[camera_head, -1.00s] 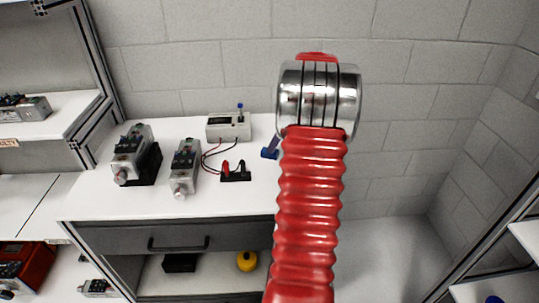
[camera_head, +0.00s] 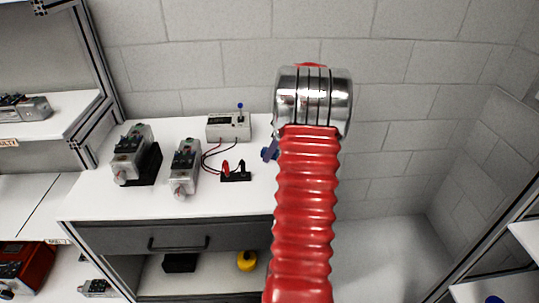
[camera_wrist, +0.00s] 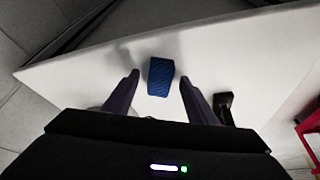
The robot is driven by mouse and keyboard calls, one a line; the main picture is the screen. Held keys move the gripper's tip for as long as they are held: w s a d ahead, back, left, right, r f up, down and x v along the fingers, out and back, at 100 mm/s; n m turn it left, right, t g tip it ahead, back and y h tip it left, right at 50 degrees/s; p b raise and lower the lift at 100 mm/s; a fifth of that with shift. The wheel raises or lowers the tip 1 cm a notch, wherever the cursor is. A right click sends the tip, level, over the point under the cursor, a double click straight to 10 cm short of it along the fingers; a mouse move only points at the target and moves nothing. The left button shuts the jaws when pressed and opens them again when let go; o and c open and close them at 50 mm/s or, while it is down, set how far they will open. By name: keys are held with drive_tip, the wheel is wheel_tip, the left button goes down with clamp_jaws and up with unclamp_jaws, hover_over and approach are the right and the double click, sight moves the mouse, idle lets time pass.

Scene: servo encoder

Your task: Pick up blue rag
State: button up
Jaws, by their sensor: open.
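The blue rag (camera_wrist: 161,77) shows in the wrist view as a small, textured dark blue block on the white tabletop (camera_wrist: 90,75), near the table's edge. My gripper (camera_wrist: 159,80) is open and empty, with one dark purple finger on each side of the rag in the picture. The gap in height between the fingertips and the rag is hard to tell. In the head view, my red arm hides most of that spot. Only a small blue-purple patch shows at its left edge, and I cannot tell whether it is rag or finger.
On the white table in the head view stand two grey servo units (camera_head: 132,155) (camera_head: 185,168), a meter box (camera_head: 228,127) and a black terminal block (camera_head: 236,174) with red and black leads. A dark block (camera_wrist: 224,107) lies right of my fingers in the wrist view.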

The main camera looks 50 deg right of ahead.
drive_tip(key=shift+c, duration=0.7)
drive_tip(key=c, duration=1.1)
drive_tip(key=shift+r, duration=0.1)
wheel_tip(320, 180, up, 10)
drive_tip(key=shift+s, duration=0.1)
